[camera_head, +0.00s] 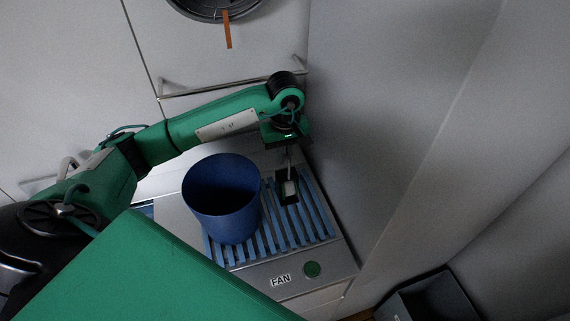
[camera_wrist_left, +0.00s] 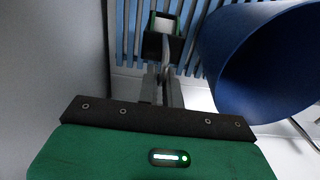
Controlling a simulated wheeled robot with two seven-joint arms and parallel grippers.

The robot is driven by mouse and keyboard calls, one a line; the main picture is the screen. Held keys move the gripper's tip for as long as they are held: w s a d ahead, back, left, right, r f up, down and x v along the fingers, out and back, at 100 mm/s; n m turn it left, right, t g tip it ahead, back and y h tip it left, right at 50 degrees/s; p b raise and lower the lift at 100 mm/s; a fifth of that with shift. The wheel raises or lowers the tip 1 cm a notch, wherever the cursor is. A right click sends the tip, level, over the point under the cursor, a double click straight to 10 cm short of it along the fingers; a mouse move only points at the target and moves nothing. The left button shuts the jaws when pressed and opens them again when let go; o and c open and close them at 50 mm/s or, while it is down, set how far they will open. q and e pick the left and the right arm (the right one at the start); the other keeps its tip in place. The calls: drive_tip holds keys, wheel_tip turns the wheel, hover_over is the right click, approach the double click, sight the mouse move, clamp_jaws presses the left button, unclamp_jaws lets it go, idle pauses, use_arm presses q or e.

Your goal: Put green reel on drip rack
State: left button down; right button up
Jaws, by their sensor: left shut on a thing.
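The drip rack (camera_head: 320,222) is a set of blue slats on a pale panel; its slats also show in the wrist view (camera_wrist_left: 127,30). My left gripper (camera_head: 288,188) is over the rack's back part, right of the blue bin. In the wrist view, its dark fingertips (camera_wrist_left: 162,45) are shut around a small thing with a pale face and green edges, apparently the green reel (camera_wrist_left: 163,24). The fingers hide most of it. I cannot tell whether it touches the slats. My right gripper is not in view.
A blue bin (camera_head: 225,205) stands on the rack's left part, close to my left gripper; it also shows in the wrist view (camera_wrist_left: 245,60). A grey wall (camera_head: 375,130) rises close on the right. A FAN label (camera_head: 281,280) and green button (camera_head: 312,269) are in front.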

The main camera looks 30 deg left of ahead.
sight(285, 169)
use_arm(q)
wheel_tip(285, 169, down, 2)
drive_tip(key=shift+f, duration=0.2)
wheel_tip(285, 169, down, 4)
drive_tip(key=shift+r+p, duration=0.2)
drive_tip(key=shift+p, duration=0.8)
drive_tip(key=shift+f, duration=0.1)
drive_tip(key=shift+f+b, duration=0.1)
drive_tip(key=shift+b, duration=0.25)
drive_tip(key=c, duration=1.6)
unclamp_jaws()
drive_tip(key=shift+o, duration=0.2)
